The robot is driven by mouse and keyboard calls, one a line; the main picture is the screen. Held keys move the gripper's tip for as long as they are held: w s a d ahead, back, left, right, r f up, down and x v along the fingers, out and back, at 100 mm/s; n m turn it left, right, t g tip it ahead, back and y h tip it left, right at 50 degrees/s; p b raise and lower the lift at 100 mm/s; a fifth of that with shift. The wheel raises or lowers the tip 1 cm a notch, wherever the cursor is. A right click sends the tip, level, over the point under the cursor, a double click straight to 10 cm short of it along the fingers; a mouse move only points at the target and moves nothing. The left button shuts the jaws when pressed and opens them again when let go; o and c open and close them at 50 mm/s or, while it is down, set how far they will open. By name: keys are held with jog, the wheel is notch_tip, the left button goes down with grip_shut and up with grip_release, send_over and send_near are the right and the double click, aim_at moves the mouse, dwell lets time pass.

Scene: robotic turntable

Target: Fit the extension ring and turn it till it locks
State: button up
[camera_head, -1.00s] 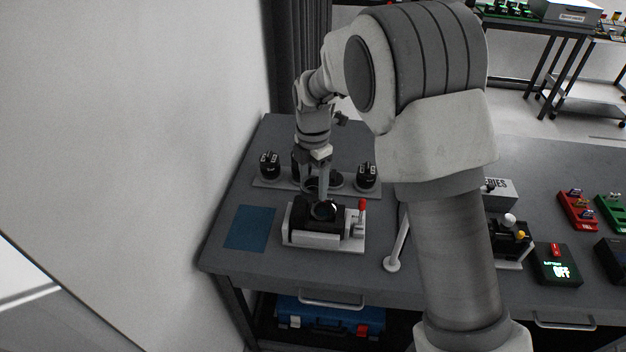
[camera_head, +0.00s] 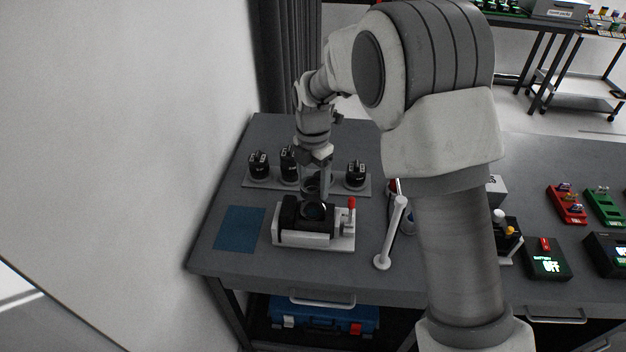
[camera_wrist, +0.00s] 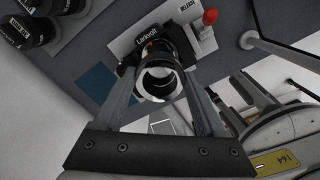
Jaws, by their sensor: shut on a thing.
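A black camera body marked "Larkvolt" (camera_wrist: 150,40) sits in a pale cradle (camera_head: 305,239) on the grey bench; the body also shows in the head view (camera_head: 290,212). Its round mount faces up. My gripper (camera_wrist: 162,80) has its two fingers on either side of a dark and shiny ring (camera_wrist: 160,84), the extension ring, and is shut on it. In the head view my gripper (camera_head: 319,190) points down over the camera body. In the wrist view the ring overlaps the mount; I cannot tell whether they touch or whether it is seated.
A red-tipped lever (camera_head: 351,203) stands at the cradle's right. Behind is a grey rack (camera_head: 270,186) with several black lens-like parts (camera_head: 356,174). A blue mat (camera_head: 239,228) lies left, clear. A white post (camera_head: 391,235) stands right, with coloured boxes beyond.

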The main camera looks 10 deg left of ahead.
jog(key=shift+f+b, duration=1.3)
jog(key=shift+f, duration=1.05)
jog(key=shift+f+b, duration=0.35)
jog(key=shift+f, duration=0.5)
dwell(1.7)
jog(key=shift+m, duration=1.6)
jog(key=shift+m, duration=1.6)
